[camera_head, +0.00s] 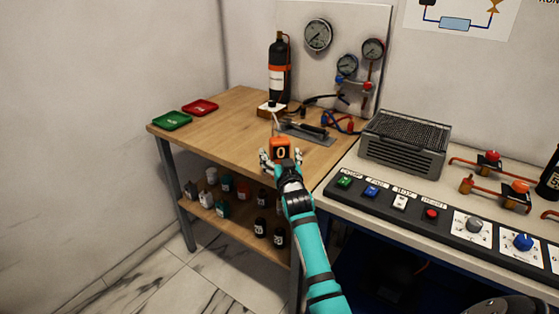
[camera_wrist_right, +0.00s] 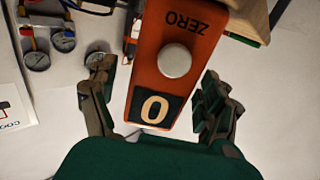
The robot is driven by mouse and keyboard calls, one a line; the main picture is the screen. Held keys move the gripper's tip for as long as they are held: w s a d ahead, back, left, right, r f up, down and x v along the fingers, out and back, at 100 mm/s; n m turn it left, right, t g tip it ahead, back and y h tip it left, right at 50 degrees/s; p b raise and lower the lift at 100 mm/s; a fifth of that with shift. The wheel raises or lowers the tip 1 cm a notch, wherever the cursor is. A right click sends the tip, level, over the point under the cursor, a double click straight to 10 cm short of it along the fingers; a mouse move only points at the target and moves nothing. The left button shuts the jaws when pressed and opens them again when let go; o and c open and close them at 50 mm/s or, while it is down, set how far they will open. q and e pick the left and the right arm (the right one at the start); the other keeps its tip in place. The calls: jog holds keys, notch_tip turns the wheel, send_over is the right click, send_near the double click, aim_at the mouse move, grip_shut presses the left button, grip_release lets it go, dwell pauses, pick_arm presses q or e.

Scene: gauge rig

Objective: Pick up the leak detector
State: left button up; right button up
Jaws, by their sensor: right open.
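The leak detector is an orange box (camera_head: 280,143) with a dark display reading 0, at the front part of the wooden bench in the head view. In the right wrist view the orange box (camera_wrist_right: 150,82) shows its ZERO label, a round grey button and the 0 display. My right gripper (camera_head: 281,157) is open, with one finger on each side of the box. In the wrist view, gaps show between the box and both fingers, so they look apart from it. The box's underside is hidden.
The wooden bench (camera_head: 225,115) carries a green tray (camera_head: 172,120), a red tray (camera_head: 200,107) and a black cylinder (camera_head: 279,60). Tools and hoses lie behind the box. A grey vented unit (camera_head: 404,142) and a button panel (camera_head: 420,214) stand to the right. The bench's left middle is clear.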

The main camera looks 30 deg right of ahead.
jog(key=shift+w+d, duration=0.15)
jog(key=shift+w, duration=0.35)
jog(key=c, duration=1.6)
